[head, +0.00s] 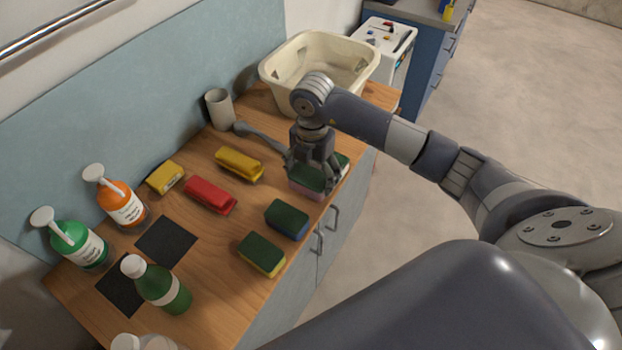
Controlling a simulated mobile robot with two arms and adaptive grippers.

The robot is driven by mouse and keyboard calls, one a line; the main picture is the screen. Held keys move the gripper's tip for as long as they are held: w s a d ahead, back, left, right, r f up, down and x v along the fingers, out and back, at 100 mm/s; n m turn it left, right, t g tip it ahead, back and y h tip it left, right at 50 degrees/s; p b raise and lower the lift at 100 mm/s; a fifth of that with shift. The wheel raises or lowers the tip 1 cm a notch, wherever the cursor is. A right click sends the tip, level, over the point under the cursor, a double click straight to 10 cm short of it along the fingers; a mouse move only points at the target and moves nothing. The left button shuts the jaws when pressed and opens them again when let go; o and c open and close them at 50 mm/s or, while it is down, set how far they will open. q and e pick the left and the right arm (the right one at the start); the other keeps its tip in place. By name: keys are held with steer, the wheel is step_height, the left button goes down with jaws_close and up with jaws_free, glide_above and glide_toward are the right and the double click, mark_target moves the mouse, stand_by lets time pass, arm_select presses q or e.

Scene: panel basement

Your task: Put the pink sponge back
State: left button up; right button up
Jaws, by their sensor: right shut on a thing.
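The pink sponge (304,192), with a dark green top, is at the front edge of the wooden counter (210,255). My right gripper (316,182) points down over it and is shut on it. The fingers hide much of the sponge, and I cannot tell whether it touches the counter or is slightly raised. A blue sponge with a green top (287,218) and a yellow sponge with a green top (262,254) lie in a row along the same edge. My left gripper is not in view.
A cream basin (290,62) stands behind my right gripper. A grey spoon-like tool (258,135) and cup (219,108) are nearby. Red (210,195) and yellow (239,164) items lie mid-counter. Pump bottles (121,201), a green bottle (160,287) and black squares (166,241) are left.

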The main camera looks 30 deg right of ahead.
mark_target(312, 183)
step_height(312, 183, down, 3)
steer(key=shift+a+r+p, duration=0.15)
steer(key=shift+r+p, duration=0.05)
steer(key=shift+p, duration=0.15)
steer(key=shift+f, duration=0.3)
steer(key=shift+f, duration=0.2)
steer(key=o, duration=0.9)
steer(key=shift+o, duration=0.2)
steer(key=shift+r, duration=0.15)
